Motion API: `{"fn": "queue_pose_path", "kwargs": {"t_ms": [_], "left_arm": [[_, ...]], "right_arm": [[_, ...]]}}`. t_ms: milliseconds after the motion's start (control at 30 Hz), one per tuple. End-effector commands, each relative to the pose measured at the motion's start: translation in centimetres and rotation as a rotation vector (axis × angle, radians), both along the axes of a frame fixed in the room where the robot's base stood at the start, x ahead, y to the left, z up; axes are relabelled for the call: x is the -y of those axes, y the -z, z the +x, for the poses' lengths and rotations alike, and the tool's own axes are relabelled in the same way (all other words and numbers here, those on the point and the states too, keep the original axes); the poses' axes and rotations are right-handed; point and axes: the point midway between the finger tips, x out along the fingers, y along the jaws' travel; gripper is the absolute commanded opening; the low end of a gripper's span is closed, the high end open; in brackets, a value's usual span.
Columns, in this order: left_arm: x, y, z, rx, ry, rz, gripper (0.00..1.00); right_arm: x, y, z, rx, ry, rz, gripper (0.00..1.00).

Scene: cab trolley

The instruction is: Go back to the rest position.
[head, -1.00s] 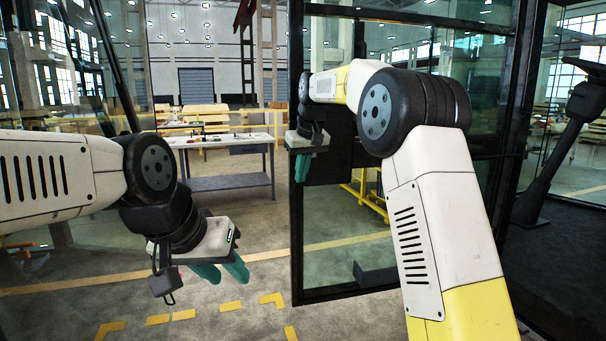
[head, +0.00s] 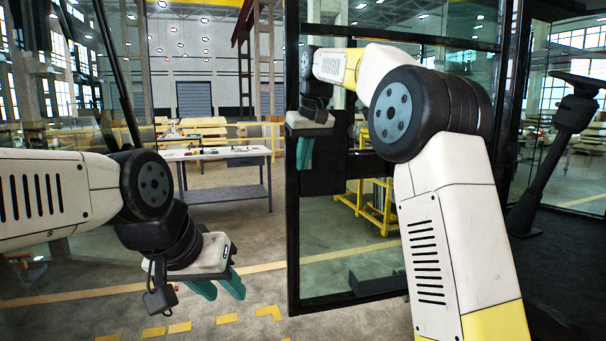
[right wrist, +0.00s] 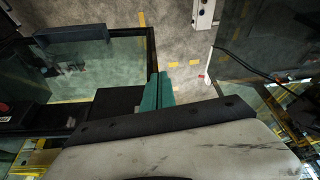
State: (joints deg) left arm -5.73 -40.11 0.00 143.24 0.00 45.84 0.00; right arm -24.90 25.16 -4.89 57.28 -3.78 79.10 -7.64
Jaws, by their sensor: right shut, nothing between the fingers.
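My left gripper (head: 220,286) hangs at the lower left of the head view, its teal fingers pointing down over the floor. The two fingers show a narrow gap at their tips, and nothing is seen between them. My right gripper (head: 304,153) is near the middle of the head view, beside the frame of the glass door (head: 345,235). Its teal fingers are together and point down, with nothing held. They also show in the right wrist view (right wrist: 158,91), side by side. I cannot tell whether the right gripper touches the door frame.
A workbench (head: 225,192) with small items stands beyond the opening. A yellow rack (head: 378,205) shows behind the door glass. A dark post (head: 550,150) stands at the right. Yellow tape (head: 227,319) marks the open floor at the lower left.

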Motion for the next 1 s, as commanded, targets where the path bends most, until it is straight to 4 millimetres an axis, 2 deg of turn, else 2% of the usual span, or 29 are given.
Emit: {"fn": "queue_pose_path", "kwargs": {"t_ms": [167, 267, 467, 667, 800, 900, 1000], "left_arm": [[0.0, 0.0, 0.0, 0.000, 0.000, 0.000, 0.36], [0.0, 0.0, 0.0, 0.000, 0.000, 0.000, 0.36], [0.0, 0.0, 0.0, 0.000, 0.000, 0.000, 0.36], [0.0, 0.0, 0.0, 0.000, 0.000, 0.000, 0.36], [0.0, 0.0, 0.0, 0.000, 0.000, 0.000, 0.36], [0.0, 0.0, 0.0, 0.000, 0.000, 0.000, 0.36], [0.0, 0.0, 0.0, 0.000, 0.000, 0.000, 0.36]], "right_arm": [[1.0, -1.1, -1.0, 0.002, 0.011, 0.009, 0.00], [3.2, -1.5, -2.9, 0.008, 0.040, 0.028, 0.00], [9.0, -0.8, -10.1, 0.033, 0.130, 0.091, 0.00], [13.2, 2.8, -18.9, 0.066, 0.222, 0.144, 0.00], [15.0, 6.8, -25.1, 0.090, 0.287, 0.174, 0.00], [15.7, 9.8, -28.7, 0.105, 0.328, 0.188, 0.00], [16.0, 12.3, -31.3, 0.118, 0.357, 0.197, 0.00]]}}
